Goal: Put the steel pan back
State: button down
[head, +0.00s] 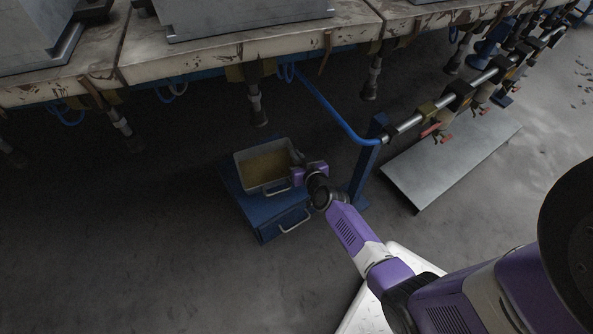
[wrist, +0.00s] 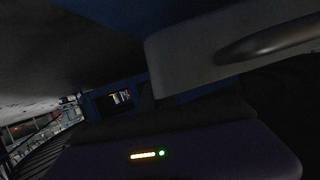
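The steel pan (head: 262,149) is a grey rectangular tray with a brownish-yellow inside. It appears level, at the top of a blue stand (head: 258,217) under the machine. Whether it rests fully on the stand cannot be told. My gripper (head: 298,163) is at the pan's right side, very close to its rim. In the wrist view a grey wall, likely the pan (wrist: 185,65), with a bar handle (wrist: 275,40) fills the upper right. The fingertips are hidden or too dark to show whether they hold the rim.
The machine's worn bench edge (head: 240,50) overhangs behind, with legs and blue hoses below. A blue post (head: 366,165) with a pipe stands right of the stand. A flat metal plate (head: 450,165) lies farther right. The floor at left is clear.

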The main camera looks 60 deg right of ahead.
jog(key=shift+f+b, duration=2.3)
jog(key=shift+f, duration=0.3)
jog(key=shift+f, duration=0.15)
jog(key=c, duration=1.7)
grip_release()
